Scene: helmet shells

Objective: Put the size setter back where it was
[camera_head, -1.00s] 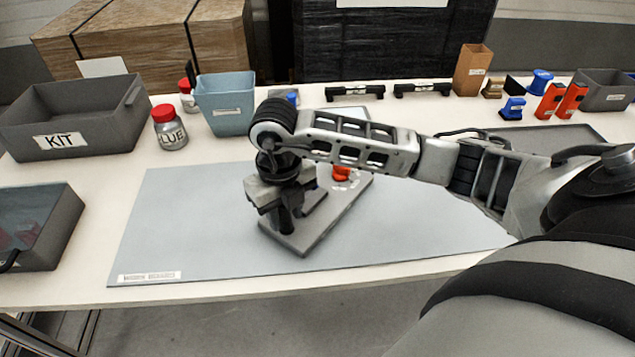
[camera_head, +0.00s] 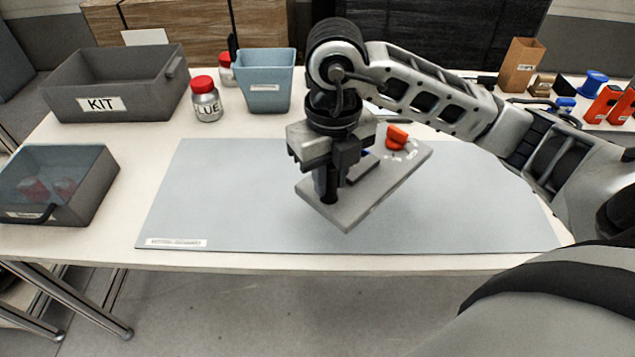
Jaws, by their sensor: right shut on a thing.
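The size setter looks like a flat grey plate (camera_head: 358,203) with an orange-red knob (camera_head: 397,136) near its far right end and a dark part in its middle. My right gripper (camera_head: 328,190) points down and is shut on the plate's near left part. The plate seems held a little above the grey-blue mat (camera_head: 230,200), though the gap is hard to judge. The gripper and wrist hide part of the plate. My left gripper is not in view.
A grey KIT bin (camera_head: 150,92), a glue jar (camera_head: 207,104) and a blue bin (camera_head: 265,85) stand at the back left. A brown box (camera_head: 522,65) and orange parts (camera_head: 602,104) stand at the back right. The mat's left half is clear.

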